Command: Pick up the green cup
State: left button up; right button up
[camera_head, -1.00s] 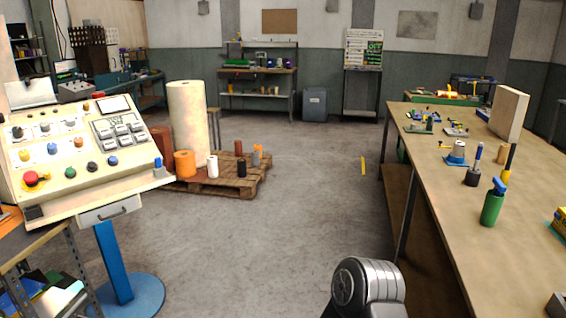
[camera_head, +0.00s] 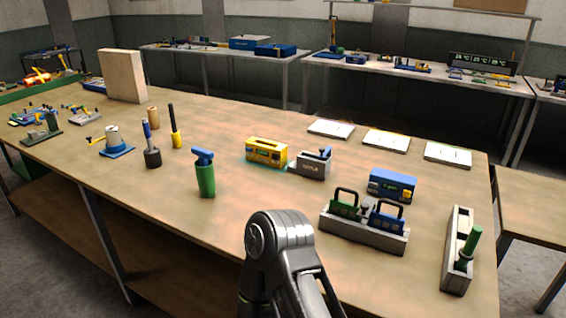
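A green cup-like cylinder (camera_head: 206,181) stands upright near the front edge of the long wooden workbench (camera_head: 150,210). A blue T-shaped piece (camera_head: 203,155) sticks out of its top. A second green cylindrical thing (camera_head: 470,242) leans in an open wooden box at the bench's right end. A grey metal link of one of my arms rises at the bottom middle, in front of the bench. Neither gripper shows, and nothing visible touches the green cup.
Near the cup stand a dark holder (camera_head: 152,158) with a blue-handled tool, a yellow box (camera_head: 267,153) and a grey box (camera_head: 313,165). A tray with handled blocks (camera_head: 362,231) sits to the right. Bare benchtop lies around the cup. More tables stand behind.

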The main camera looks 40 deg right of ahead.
aim_at(205, 176)
jog(key=i+j+z, duration=0.1)
jog(key=i+z, duration=0.15)
jog(key=z, duration=0.2)
jog(key=i+j+z, duration=0.2)
jog(key=z, duration=0.25)
jog(key=i+j+z, duration=0.2)
jog(key=z, duration=0.2)
jog(key=i+j+z, duration=0.15)
jog(key=j+z, duration=0.3)
jog(key=i+j+z, duration=0.1)
jog(key=j+z, duration=0.2)
jog(key=z, duration=0.15)
jog(key=j+z, duration=0.45)
jog(key=i+l, duration=0.05)
jog(key=l, duration=0.05)
